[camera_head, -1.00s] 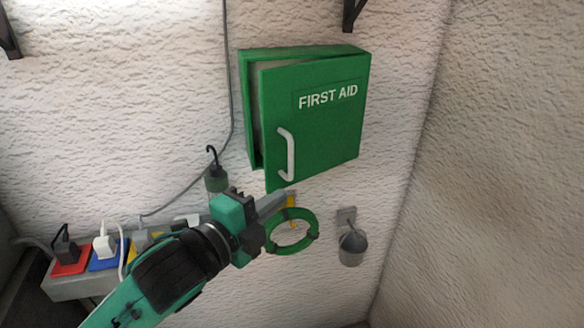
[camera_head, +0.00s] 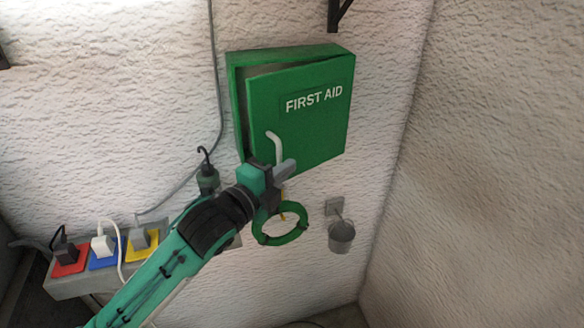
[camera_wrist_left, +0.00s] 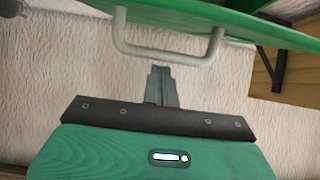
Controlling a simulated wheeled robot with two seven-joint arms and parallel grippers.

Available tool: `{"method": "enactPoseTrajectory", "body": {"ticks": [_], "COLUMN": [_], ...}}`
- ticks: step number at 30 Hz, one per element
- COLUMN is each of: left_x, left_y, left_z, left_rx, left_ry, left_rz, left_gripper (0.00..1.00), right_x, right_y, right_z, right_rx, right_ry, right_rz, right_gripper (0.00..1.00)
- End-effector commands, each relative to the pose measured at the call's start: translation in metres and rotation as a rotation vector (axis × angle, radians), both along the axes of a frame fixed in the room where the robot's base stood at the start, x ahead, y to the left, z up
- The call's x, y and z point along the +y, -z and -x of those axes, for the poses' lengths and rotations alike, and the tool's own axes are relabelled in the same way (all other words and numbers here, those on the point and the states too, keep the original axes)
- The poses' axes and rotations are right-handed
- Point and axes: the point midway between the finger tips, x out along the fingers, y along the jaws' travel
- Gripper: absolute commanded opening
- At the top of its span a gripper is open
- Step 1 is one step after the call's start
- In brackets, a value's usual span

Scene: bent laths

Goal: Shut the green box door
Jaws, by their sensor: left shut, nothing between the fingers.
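The green first aid box (camera_head: 236,100) hangs on the white wall, and its door (camera_head: 312,125) stands slightly ajar, with a gap along its left edge. A pale handle (camera_head: 276,146) is on the door's left part; its lower end is hidden behind my gripper. My left gripper (camera_head: 288,168) is shut and empty, in front of the door's lower left part. In the left wrist view the closed fingers (camera_wrist_left: 160,75) point toward the handle (camera_wrist_left: 165,55) and the door's green face (camera_wrist_left: 200,15). I cannot tell whether they touch the door. My right gripper is not in view.
A green ring (camera_head: 281,238) hangs below the box, and a small grey bucket (camera_head: 341,238) hangs right of it. A dark green lamp with a hook (camera_head: 208,180) hangs left of my gripper. A socket strip with plugs (camera_head: 105,262) is at lower left. The right wall is bare.

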Motion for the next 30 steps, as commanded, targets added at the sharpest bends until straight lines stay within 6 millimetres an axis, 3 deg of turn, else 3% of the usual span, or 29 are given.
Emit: {"method": "enactPoseTrajectory", "body": {"ticks": [17,30], "left_x": [0.011,0.064], "left_y": [0.001,0.0], "left_z": [-0.006,-0.064], "left_rx": [0.0,0.0], "left_ry": [-0.001,-0.003], "left_rz": [-0.002,-0.004], "left_gripper": [0.0,0.0], "right_x": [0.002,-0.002], "right_y": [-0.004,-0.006], "right_z": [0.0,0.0], "right_rx": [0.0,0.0], "right_ry": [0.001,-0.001], "right_rz": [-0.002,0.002], "right_gripper": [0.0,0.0]}}
